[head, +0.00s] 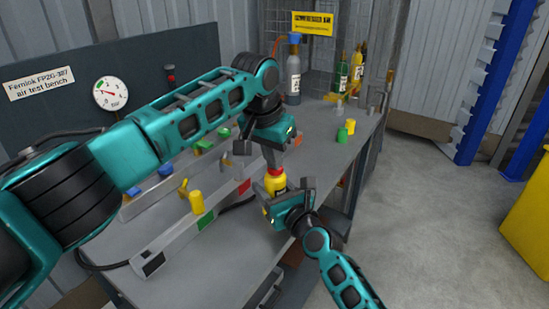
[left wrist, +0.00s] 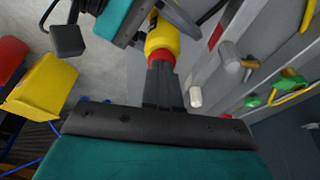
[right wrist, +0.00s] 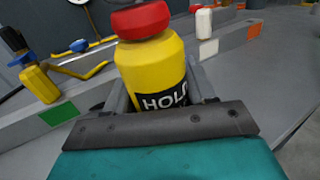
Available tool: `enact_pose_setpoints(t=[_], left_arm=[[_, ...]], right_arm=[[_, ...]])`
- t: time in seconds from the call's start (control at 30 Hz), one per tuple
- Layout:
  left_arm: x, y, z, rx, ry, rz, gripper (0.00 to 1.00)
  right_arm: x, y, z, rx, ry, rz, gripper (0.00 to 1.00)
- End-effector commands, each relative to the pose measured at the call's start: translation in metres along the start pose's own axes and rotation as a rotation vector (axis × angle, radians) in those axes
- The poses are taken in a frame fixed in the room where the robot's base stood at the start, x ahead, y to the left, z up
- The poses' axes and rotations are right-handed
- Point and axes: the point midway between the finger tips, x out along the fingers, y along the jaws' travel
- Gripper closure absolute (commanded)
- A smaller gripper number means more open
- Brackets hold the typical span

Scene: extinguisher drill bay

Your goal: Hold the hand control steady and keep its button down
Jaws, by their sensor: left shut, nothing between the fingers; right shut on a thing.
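The hand control is a yellow cylinder (head: 274,184) with a red button (head: 275,171) on top. It stands roughly upright at the bench's front edge. My right gripper (head: 279,192) is shut around its body. In the right wrist view the yellow body (right wrist: 152,68) carries a black label, partly hidden, reading "HOL", with the red button (right wrist: 141,21) above. My left gripper (head: 272,157) is shut and empty, directly above the button. In the left wrist view its closed fingertips (left wrist: 162,68) meet the red button (left wrist: 160,57). How far the button is pressed cannot be told.
Grey rails with coloured valves, including a yellow one (head: 196,202), lie on the bench left of the control. Bottles (head: 293,75) and small yellow and green cylinders (head: 342,135) stand farther back. A pressure gauge (head: 110,94) is on the back panel.

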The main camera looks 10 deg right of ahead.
Motion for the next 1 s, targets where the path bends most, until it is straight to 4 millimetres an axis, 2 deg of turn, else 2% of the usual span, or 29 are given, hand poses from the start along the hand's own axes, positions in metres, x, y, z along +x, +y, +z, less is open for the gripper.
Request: enact_pose_setpoints(t=[0.17, 0.3, 0.5, 0.7, 1.0], left_arm=[[-0.038, 0.002, -0.011, 0.004, 0.007, -0.001, 1.0], [-0.073, 0.001, -0.01, 0.004, 0.009, 0.0, 1.0], [-0.112, 0.002, -0.01, 0.004, 0.01, -0.002, 1.0], [-0.131, 0.002, -0.01, 0.003, 0.007, -0.001, 1.0], [-0.133, 0.002, -0.01, 0.004, 0.008, -0.001, 1.0]], right_arm=[[0.001, -0.002, 0.003, 0.0, -0.007, -0.003, 0.96], [0.001, -0.002, 0.003, -0.001, -0.005, -0.004, 0.96], [0.0, -0.002, 0.002, -0.001, -0.004, -0.004, 0.96], [0.0, -0.002, 0.002, -0.001, -0.003, -0.005, 0.96], [0.0, -0.002, 0.001, -0.002, -0.002, -0.005, 0.96]])
